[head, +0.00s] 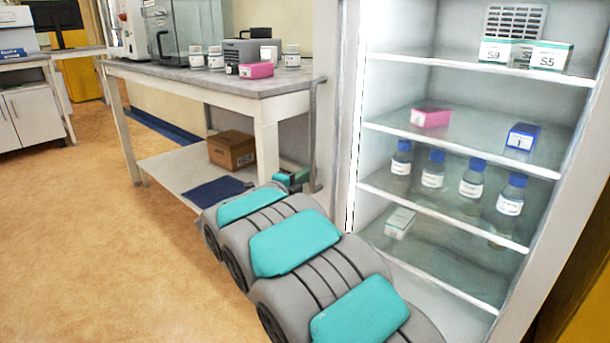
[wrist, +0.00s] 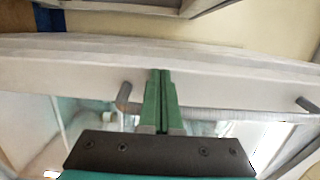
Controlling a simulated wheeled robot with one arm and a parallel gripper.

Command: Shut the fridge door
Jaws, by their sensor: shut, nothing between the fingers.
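The fridge (head: 395,85) stands open on the right of the head view, its lit shelves exposed. Its door (head: 343,120) is swung out and seen nearly edge-on, with a vertical handle (head: 314,135) on its left face. My gripper (head: 300,178) is low beside the handle's bottom end, partly hidden by my arm. In the wrist view my gripper's green fingers (wrist: 160,74) are shut and empty. They lie across the view of the pale door (wrist: 230,72), just right of a handle mount (wrist: 124,95). I cannot tell whether they touch the door or handle.
A grey-topped bench (head: 200,80) with jars and a pink box (head: 256,70) stands left of the door. Its lower shelf holds a cardboard box (head: 231,149). Bottles and boxes stand on the fridge shelves. The floor (head: 110,240) at left is clear.

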